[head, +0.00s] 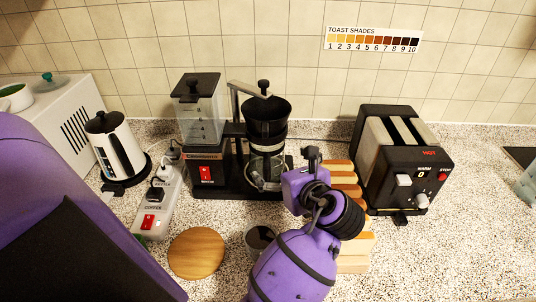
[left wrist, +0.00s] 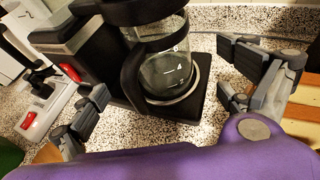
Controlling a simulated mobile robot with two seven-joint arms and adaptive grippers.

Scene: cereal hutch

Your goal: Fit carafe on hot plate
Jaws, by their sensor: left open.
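The glass carafe (head: 266,160) with black bands stands in the coffee maker (head: 208,152), below the black filter basket (head: 266,114). In the left wrist view the carafe (left wrist: 168,68) appears upright over the round, metal-rimmed hot plate (left wrist: 190,98); I cannot tell whether it sits fully flat or centred. Its black handle (left wrist: 131,80) faces my wrist camera. My left gripper (head: 285,170) is in front of the carafe. In the left wrist view the left gripper (left wrist: 165,85) is open, its fingers spread either side of carafe and handle, apparently apart from them. My right gripper is not in view.
A toaster (head: 405,155) and bread slices (head: 355,250) are at right. A power strip (head: 157,205) and white kettle (head: 117,148) are at left. A round wooden board (head: 196,253) and a cup (head: 259,238) lie in front. The counter at far right is mostly clear.

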